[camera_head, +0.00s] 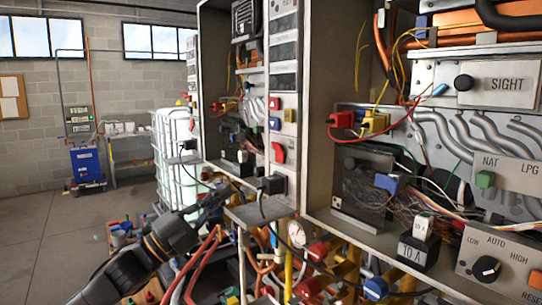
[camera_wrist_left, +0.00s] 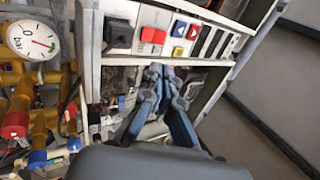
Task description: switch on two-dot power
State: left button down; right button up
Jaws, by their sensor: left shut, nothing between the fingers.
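My left gripper (camera_head: 217,197) is shut and empty, in front of the lower part of the left open heater cabinet (camera_head: 215,60). In the left wrist view its fingers (camera_wrist_left: 163,76) are together just below a switch strip (camera_wrist_left: 205,40). The strip carries a black switch (camera_wrist_left: 118,34), a red switch (camera_wrist_left: 153,35) and small blue, red and yellow buttons. In the head view the cabinet's column shows a red switch (camera_head: 278,152) and a black switch (camera_head: 271,185). I cannot make out dot markings on any switch. My right gripper is not in view.
A gauge (camera_wrist_left: 33,40) and yellow pipes crowd the space below. Open floor (camera_head: 40,235) lies at the left.

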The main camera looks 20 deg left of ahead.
pick_arm(q)
jog(key=p, duration=0.7)
send_near(275, 146)
jog(key=x, duration=0.6)
jog(key=shift+s+r, duration=0.1)
jog(key=shift+w+d+r+p, duration=0.1)
jog(key=shift+w+d+p, duration=0.2)
jog(key=shift+w+d, duration=0.1)
jog(key=shift+w+r, duration=0.1)
jog(key=shift+r, duration=0.05)
jog(key=shift+w+d+r, duration=0.1)
jog(key=shift+r, duration=0.05)
